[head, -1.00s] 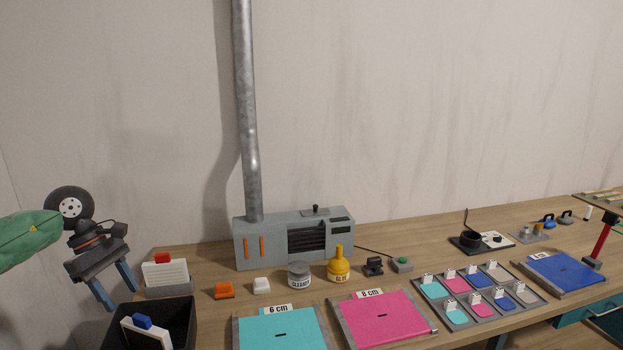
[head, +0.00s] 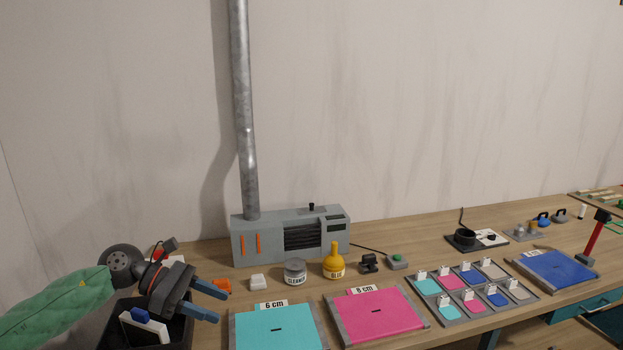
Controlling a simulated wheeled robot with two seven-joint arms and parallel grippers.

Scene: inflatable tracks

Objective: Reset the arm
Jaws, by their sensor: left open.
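My left arm comes in from the left in a green sleeve. My left gripper (head: 213,302) has two blue fingers that stand apart, with nothing between them. It hangs over the right side of the black bin (head: 102,331) at the bench's left end, pointing right and slightly down. A white card with a blue clip (head: 144,322) stands in the bin, partly behind the gripper. My right gripper is not in the view.
The teal 6 cm mat (head: 277,333) is close by. A grey machine (head: 264,240) with a duct stands behind.

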